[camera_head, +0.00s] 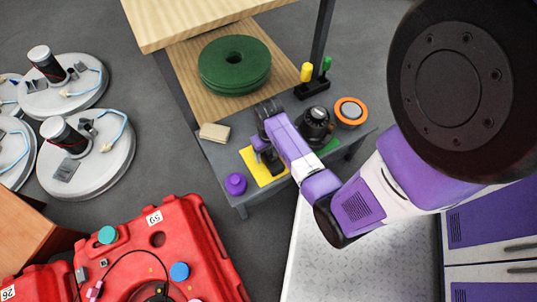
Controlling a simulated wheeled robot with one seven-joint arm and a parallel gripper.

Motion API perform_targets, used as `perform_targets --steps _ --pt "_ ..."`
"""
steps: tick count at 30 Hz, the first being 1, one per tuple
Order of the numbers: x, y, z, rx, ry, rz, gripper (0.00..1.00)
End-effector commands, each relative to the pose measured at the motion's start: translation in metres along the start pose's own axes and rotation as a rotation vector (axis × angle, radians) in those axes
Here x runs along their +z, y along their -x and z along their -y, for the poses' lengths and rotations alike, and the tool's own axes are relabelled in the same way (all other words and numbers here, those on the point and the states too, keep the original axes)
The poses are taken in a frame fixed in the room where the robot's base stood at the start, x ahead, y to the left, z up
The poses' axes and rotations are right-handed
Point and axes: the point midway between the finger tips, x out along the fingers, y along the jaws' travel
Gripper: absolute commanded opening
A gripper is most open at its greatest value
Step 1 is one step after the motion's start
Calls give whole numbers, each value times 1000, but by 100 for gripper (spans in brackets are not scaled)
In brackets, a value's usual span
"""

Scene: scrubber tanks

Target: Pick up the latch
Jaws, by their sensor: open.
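My arm reaches in from the right over a grey workbench. My gripper (268,160) is over a yellow mat (249,160) near the bench's front left edge. It is open, but its fingers are small and partly hidden by my wrist. I cannot make out the latch for sure. Dark shapes show at the fingers over the mat, and I cannot tell whether any of them is the latch. I cannot tell whether the fingers touch the mat.
The bench (222,158) also holds a tan block (214,132), a purple knob (236,184), green discs (234,65), a dark round part (317,122), an orange-rimmed disc (350,111) and a black rack (312,89). Red tanks (190,235) stand at lower left. White round lids (100,160) lie at left.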

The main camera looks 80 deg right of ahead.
Motion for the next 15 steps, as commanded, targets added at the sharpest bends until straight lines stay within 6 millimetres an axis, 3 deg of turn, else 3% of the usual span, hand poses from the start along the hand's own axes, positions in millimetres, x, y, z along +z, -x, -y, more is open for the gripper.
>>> perform_targets --steps 9,15 --pt "-1 -5 0 0 0 -2 73" --pt "0 -5 0 0 0 -2 35"
